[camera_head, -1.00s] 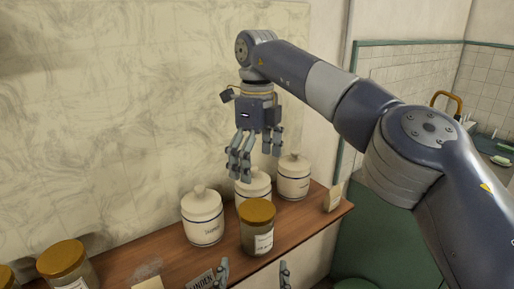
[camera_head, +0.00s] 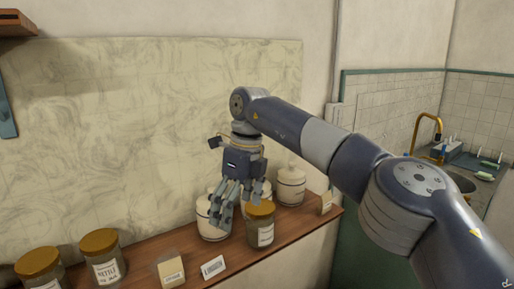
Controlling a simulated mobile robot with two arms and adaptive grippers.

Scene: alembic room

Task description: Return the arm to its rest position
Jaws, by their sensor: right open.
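My right arm (camera_head: 335,148) reaches in from the right side of the head view. Its gripper (camera_head: 236,208) points down, open and with nothing seen between its fingers. The fingers overlap the white canisters and a gold-lidded jar (camera_head: 260,226) in the picture. I cannot tell how far the gripper is from them. My left gripper is not in view.
A wooden shelf (camera_head: 310,226) runs along the wall. It bears a white lidded canister (camera_head: 291,186), another partly hidden canister (camera_head: 212,228), two more gold-lidded jars (camera_head: 104,258) (camera_head: 41,270) and small cards (camera_head: 213,267). A sink (camera_head: 461,182) with a brass tap (camera_head: 424,122) is at the right.

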